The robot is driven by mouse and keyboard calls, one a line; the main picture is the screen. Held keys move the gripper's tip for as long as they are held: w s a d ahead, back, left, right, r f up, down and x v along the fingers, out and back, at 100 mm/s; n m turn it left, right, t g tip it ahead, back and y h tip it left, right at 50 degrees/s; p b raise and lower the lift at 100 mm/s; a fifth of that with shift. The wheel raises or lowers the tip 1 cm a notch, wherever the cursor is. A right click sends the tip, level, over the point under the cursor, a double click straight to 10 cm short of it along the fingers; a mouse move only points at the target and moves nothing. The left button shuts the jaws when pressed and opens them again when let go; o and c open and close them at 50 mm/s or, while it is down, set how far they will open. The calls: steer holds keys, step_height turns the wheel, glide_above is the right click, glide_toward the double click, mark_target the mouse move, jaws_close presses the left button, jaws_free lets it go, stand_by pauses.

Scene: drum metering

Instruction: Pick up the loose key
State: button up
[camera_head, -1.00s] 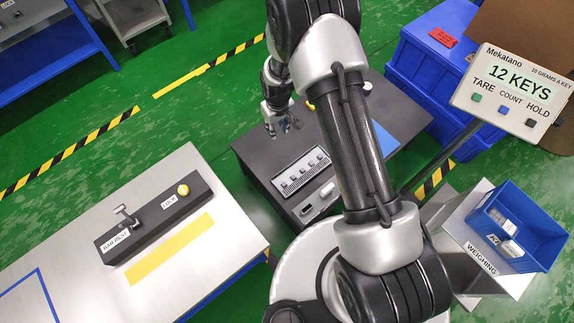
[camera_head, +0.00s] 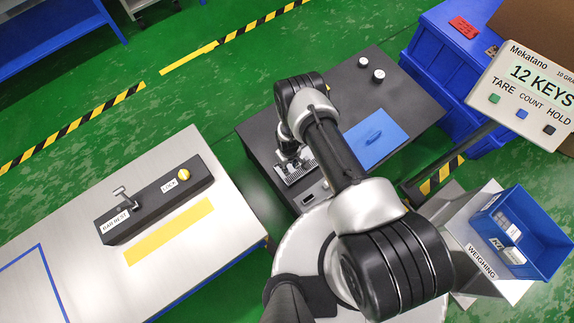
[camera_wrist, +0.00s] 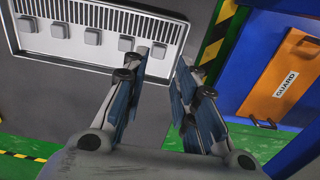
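My gripper (camera_head: 289,158) is over the front of the dark bench, above the pale key panel (camera_head: 299,174). In the wrist view my gripper (camera_wrist: 166,75) is open, with a gap between its blue-padded fingers and nothing between them. The key panel (camera_wrist: 75,52) there holds a row of several square grey keys (camera_wrist: 93,37), left of and beyond the fingers. I cannot tell any of these keys as loose. A small dark holder (camera_head: 309,198) with a pale part sits in front of the panel, and my arm hides the bench beside it.
A blue plate (camera_head: 375,139) and two small white-topped knobs (camera_head: 370,69) are on the bench. A blue bin (camera_head: 543,238) with white packs sits on the weighing stand, under a display (camera_head: 530,90) reading 12 KEYS. An orange guard panel (camera_wrist: 283,78) is right of the fingers.

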step_height(320, 180, down, 4)
steer(key=shift+f+b, duration=0.15)
steer(key=shift+b, duration=0.5)
steer(key=shift+w+a+f+b, duration=0.15)
steer(key=shift+f+b, duration=0.35)
steer(key=shift+f, duration=0.4)
steer(key=shift+w+f+b, duration=0.1)
steer(key=shift+f+b, duration=0.45)
steer(key=shift+f, duration=0.35)
steer(key=shift+w+a+f+b, duration=0.15)
steer(key=shift+f+b, duration=0.35)
steer(key=shift+f, duration=0.4)
steer(key=shift+c, duration=0.4)
steer(key=shift+c, duration=1.4)
steer(key=shift+r, duration=0.2)
